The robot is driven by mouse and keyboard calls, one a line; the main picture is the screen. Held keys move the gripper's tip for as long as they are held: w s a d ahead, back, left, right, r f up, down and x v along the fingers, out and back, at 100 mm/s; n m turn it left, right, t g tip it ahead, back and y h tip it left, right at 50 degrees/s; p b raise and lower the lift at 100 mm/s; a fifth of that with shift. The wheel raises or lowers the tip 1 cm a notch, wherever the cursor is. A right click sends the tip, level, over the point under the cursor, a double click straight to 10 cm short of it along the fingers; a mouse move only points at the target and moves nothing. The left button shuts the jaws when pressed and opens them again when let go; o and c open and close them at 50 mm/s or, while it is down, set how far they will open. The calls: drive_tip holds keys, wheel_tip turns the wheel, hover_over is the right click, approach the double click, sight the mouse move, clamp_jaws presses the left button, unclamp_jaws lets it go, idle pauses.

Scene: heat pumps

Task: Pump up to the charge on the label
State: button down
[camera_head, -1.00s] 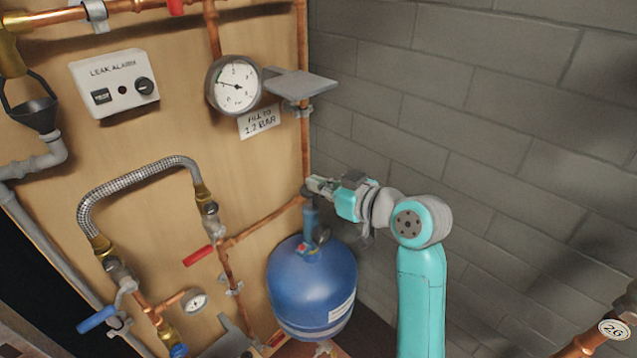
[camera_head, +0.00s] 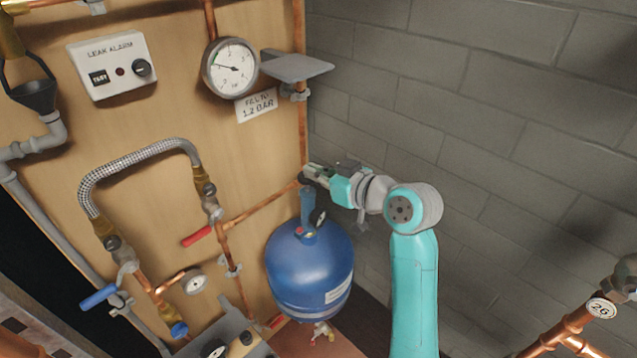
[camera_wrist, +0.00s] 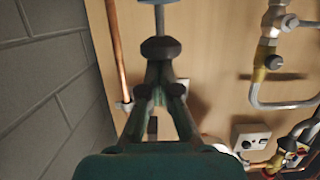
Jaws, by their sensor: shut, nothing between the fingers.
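The blue vessel (camera_head: 310,272) stands by the board's right edge, with a narrow blue upright body (camera_head: 308,206) on top and a small dark dial beside it. A large round pressure gauge (camera_head: 230,67) hangs on the board; its needle points left, too small to read exactly. The label (camera_head: 256,104) below it reads "FILL TO 1.2 BAR". My gripper (camera_head: 310,172) is shut and empty, just above the blue upright body, beside a dark piece at its top. I cannot tell if they touch. In the wrist view its fingers (camera_wrist: 158,85) converge near a dark block (camera_wrist: 160,48) and grey rod.
A grey shelf plate (camera_head: 297,67) juts out above my gripper. A leak alarm box (camera_head: 113,68), a braided hose (camera_head: 135,158), a red lever (camera_head: 196,236) and a blue lever (camera_head: 98,297) are on the left. The grey block wall (camera_head: 450,120) is close on the right.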

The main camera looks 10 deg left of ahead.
drive_tip(key=r+v, duration=0.1)
drive_tip(key=v, duration=0.9)
drive_tip(key=shift+r, duration=0.15)
idle(1.2)
drive_tip(key=r, duration=0.4)
drive_tip(key=shift+a, duration=0.2)
drive_tip(key=x, duration=1)
drive_tip(key=shift+a, duration=0.2)
drive_tip(key=shift+s+d+f, duration=0.1)
drive_tip(key=shift+d+f, duration=0.05)
drive_tip(key=shift+f, duration=1.85)
